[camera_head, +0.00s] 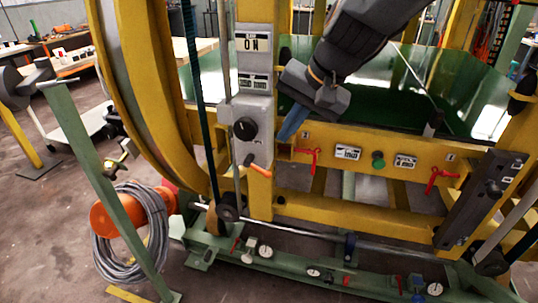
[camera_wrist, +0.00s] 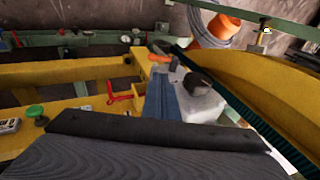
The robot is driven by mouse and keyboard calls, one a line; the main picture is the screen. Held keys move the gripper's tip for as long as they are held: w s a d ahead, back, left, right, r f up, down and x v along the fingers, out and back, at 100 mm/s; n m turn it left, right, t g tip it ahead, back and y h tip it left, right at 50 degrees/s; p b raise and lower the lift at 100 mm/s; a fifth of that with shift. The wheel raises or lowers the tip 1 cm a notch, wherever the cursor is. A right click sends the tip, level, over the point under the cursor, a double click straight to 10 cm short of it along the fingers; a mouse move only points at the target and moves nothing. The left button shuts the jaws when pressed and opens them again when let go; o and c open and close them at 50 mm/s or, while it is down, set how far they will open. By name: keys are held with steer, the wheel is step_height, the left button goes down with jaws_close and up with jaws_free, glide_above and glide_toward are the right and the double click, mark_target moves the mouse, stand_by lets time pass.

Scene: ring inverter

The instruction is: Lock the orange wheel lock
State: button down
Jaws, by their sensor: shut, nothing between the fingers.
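An orange-tipped lever (camera_head: 261,169), which looks like the orange wheel lock, sits low on the grey control box (camera_head: 252,118), beside the big yellow wheel (camera_head: 138,95). It points to the right, tilted slightly downward. The wrist view shows the orange lever (camera_wrist: 159,58) just beyond my fingertips. My gripper (camera_head: 291,124) is shut and empty, its blue fingers pointing down. It is to the right of the box and above the lever, apart from it in the head view. The wrist view shows the closed blue fingers (camera_wrist: 162,98) left of the black knob (camera_wrist: 199,84).
Red valve handles (camera_head: 312,158) and a green button (camera_head: 378,159) are on the yellow beam at right. A dark cable runs down left of the box. A green base rail with gauges (camera_head: 265,252) lies below. An orange cable reel (camera_head: 105,220) stands at left.

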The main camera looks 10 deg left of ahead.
steer(key=shift+d+f, duration=0.1)
glide_toward(261, 169)
steer(key=x, duration=0.5)
steer(key=shift+f, duration=0.25)
steer(key=shift+w+f, duration=0.2)
steer(key=shift+f, duration=0.25)
steer(key=shift+a, duration=0.35)
steer(key=shift+d, duration=0.1)
steer(key=shift+b, duration=0.3)
